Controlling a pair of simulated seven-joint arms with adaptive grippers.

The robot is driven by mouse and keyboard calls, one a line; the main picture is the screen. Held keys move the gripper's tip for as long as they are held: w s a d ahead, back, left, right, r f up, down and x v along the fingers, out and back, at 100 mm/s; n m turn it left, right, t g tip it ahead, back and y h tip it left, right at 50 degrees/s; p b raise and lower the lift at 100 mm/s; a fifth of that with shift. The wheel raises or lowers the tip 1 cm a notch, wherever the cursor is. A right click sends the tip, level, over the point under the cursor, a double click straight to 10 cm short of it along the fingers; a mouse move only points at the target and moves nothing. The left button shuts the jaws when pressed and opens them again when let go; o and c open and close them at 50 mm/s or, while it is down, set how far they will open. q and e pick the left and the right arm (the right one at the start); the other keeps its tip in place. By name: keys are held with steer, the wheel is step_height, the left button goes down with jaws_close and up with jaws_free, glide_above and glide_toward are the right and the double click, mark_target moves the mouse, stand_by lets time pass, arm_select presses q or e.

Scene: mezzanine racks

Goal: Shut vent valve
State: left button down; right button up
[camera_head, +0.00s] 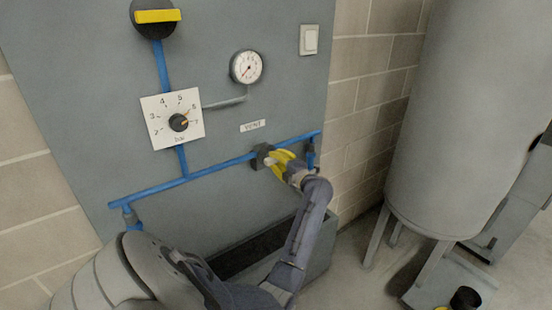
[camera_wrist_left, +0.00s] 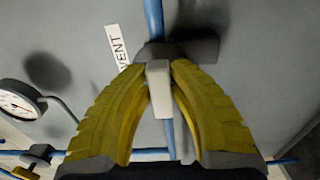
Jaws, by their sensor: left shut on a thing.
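The vent valve's dark body (camera_head: 262,157) sits on the sloping blue pipe, below the VENT label (camera_head: 252,126). In the left wrist view the dark body (camera_wrist_left: 195,48) is behind my fingertips, with the label (camera_wrist_left: 118,46) to its left. My left gripper (camera_head: 278,162) is at the valve. Its yellow fingers (camera_wrist_left: 160,66) are shut on the pale valve handle (camera_wrist_left: 159,90), which shows between them. The fingers partly hide the handle, and I cannot tell its exact angle to the pipe. My right gripper is not in view.
A grey panel carries a dark valve with a yellow handle (camera_head: 157,16), a pressure dial (camera_head: 173,118), a round gauge (camera_head: 247,67) and a light switch (camera_head: 309,39). A blue pipe (camera_head: 153,194) runs across below. A large grey tank (camera_head: 450,110) stands at right. A grey trough lies below.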

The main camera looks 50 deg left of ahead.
arm_select(q)
steer(key=c, duration=1.2)
jaws_free()
steer(key=shift+c, duration=0.2)
steer(key=s+d, duration=0.1)
steer(key=d, duration=1.1)
